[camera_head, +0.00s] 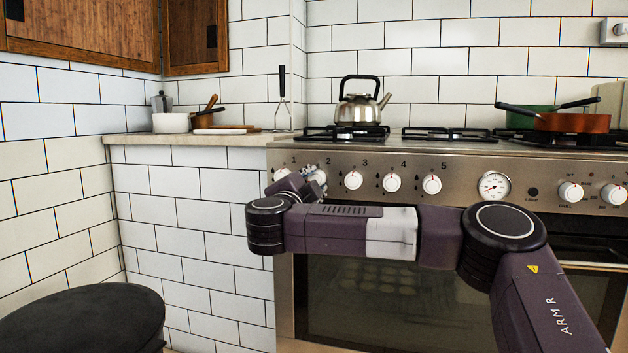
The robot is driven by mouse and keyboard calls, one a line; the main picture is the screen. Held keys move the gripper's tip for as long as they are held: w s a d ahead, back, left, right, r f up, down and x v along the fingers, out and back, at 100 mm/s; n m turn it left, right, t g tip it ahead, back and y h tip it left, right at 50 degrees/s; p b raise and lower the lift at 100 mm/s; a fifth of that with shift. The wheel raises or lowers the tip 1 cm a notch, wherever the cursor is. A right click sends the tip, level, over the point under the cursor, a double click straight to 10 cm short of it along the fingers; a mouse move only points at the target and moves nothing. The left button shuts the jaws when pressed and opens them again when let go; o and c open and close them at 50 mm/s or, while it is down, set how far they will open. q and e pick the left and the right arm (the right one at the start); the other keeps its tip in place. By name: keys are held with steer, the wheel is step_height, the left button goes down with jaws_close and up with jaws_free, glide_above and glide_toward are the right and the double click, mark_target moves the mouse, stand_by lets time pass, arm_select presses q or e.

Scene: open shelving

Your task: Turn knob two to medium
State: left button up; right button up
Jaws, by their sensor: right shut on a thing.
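Knob two (320,177) is a white round knob on the stove's steel front panel, below the printed number 2. My right gripper (312,181) is at this knob and shut on it, reaching in from the lower left of it. The gripper and wrist cover part of the knob, so its pointer and setting cannot be read. My left gripper is not in view.
Knob one (281,174) is close to the left of my gripper, and knob three (353,180) is to the right. A kettle (359,106) and a red pan (571,122) stand on the hob. A black round seat (80,318) is at lower left.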

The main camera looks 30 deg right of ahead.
steer(key=shift+f, duration=0.1)
stand_by(0.3)
steer(key=o, duration=1.2)
steer(key=shift+a, duration=0.1)
steer(key=shift+c, duration=0.2)
steer(key=r+v, duration=0.1)
steer(key=v, duration=1.1)
steer(key=shift+f, duration=0.4)
